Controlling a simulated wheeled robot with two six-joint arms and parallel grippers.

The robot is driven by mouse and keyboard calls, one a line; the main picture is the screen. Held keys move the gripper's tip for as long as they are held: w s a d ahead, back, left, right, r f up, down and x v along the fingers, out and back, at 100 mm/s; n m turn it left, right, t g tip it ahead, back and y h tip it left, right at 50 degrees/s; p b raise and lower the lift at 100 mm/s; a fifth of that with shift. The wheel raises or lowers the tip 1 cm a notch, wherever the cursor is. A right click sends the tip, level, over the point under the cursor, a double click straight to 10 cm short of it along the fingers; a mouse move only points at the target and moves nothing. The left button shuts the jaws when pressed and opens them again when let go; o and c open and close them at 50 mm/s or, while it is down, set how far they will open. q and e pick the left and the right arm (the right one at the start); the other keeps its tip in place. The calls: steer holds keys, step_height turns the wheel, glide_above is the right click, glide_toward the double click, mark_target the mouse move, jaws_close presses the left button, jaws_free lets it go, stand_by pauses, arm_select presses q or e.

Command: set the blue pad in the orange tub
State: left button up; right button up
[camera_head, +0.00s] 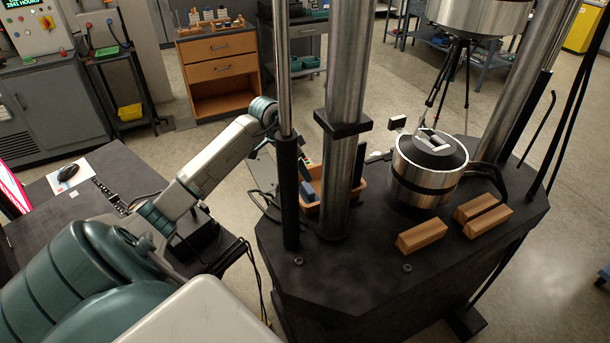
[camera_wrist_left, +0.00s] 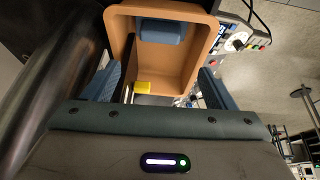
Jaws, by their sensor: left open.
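The orange tub (camera_wrist_left: 204,42) lies in front of my left gripper (camera_wrist_left: 159,72) in the left wrist view. The blue pad (camera_wrist_left: 161,31) shows inside the tub, against its far end. My left gripper is open, its two blue fingers apart at the tub's near end, with the pad beyond them and not between them. In the head view the tub (camera_head: 312,208) stands on the dark machine base, partly hidden by the columns. A blue patch shows in it there; I cannot tell whether it is the pad or a fingertip. My right gripper is not in view.
A thick steel column (camera_head: 340,180) and a thin rod (camera_head: 285,130) stand close around the tub. A steel cylinder (camera_head: 428,170) and wooden blocks (camera_head: 422,235) are on the base to the right. A small yellow block (camera_wrist_left: 142,88) shows near my left fingers.

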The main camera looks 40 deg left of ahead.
arm_select(q)
steer(key=shift+b+v, duration=0.8)
steer(key=shift+v, duration=1.8)
